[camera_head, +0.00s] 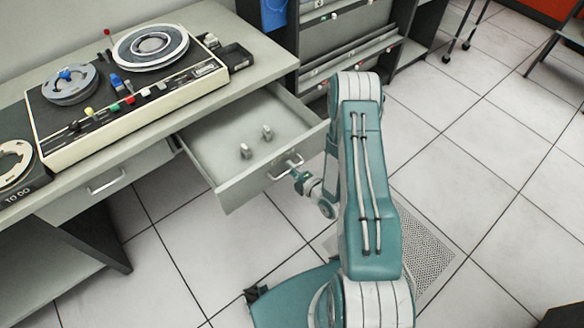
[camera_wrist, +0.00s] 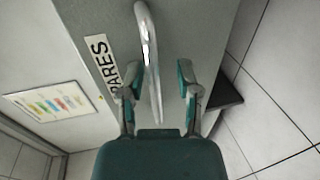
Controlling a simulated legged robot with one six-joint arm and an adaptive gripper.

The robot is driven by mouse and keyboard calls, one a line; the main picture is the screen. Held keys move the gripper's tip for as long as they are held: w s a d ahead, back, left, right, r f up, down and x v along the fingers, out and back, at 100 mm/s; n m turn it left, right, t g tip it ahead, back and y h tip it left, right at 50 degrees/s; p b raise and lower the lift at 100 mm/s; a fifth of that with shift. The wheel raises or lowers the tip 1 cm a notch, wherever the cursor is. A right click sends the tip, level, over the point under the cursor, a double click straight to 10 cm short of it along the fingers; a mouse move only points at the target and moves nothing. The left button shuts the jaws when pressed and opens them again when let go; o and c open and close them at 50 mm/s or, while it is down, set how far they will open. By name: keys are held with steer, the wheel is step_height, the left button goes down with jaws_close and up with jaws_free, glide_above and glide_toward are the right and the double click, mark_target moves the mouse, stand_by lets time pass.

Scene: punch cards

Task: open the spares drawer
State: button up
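The spares drawer (camera_head: 228,186) is a grey drawer under the desk's right part, pulled well out in the head view. Two small metallic pieces (camera_head: 257,140) stand inside it. Its front (camera_wrist: 105,25) fills much of the wrist view, with a partly covered label (camera_wrist: 98,50) reading "PARES". The bar handle (camera_wrist: 148,40) runs between the two fingers of my gripper (camera_wrist: 158,75), nearer the left finger. The fingers are apart, with a gap to the handle's right. In the head view my gripper (camera_head: 300,172) is at the drawer front by the handle (camera_head: 283,168).
A tape machine (camera_head: 125,90) with reels sits on the desk (camera_head: 228,88). A second drawer (camera_head: 105,180) to the left is shut. A dark rack (camera_head: 345,40) stands behind the open drawer. Tiled floor (camera_head: 165,240) is clear in front of the desk.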

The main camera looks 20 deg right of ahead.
steer(key=shift+d+r, duration=0.1)
steer(key=shift+r, duration=0.05)
steer(key=v, duration=1.1)
steer(key=shift+s, duration=0.4)
steer(key=shift+d, duration=0.1)
